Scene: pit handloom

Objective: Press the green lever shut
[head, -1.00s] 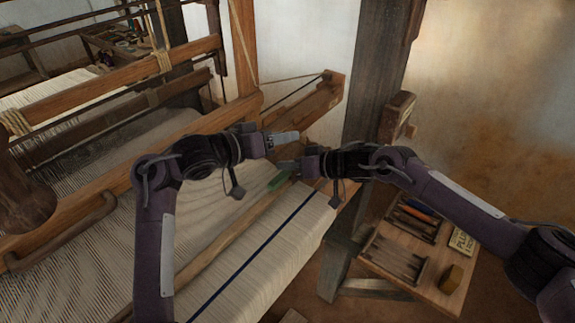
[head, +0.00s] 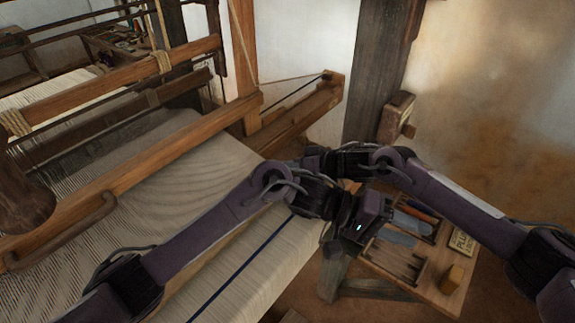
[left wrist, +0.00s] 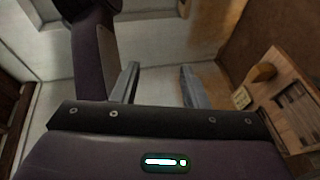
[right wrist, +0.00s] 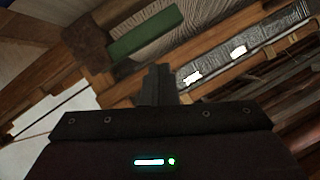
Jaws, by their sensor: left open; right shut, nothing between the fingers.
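The green lever (right wrist: 147,32) is a flat green bar beside a wooden beam in the right wrist view. In the head view it is hidden behind my arms. My right gripper (right wrist: 158,68) is shut and empty, its fingertips just short of the lever in the picture; I cannot tell whether they touch it. My left gripper (head: 422,229) is open and empty, reaching across in front of the right arm, above the tool bench. Its two spread fingers also show in the left wrist view (left wrist: 160,80).
The loom's cloth (head: 260,262) with a dark blue stripe lies below my arms. A wooden bench (head: 432,285) with tools, a sign (head: 462,242) and a yellow block (head: 452,278) stands at right. A dark post (head: 375,80) rises behind.

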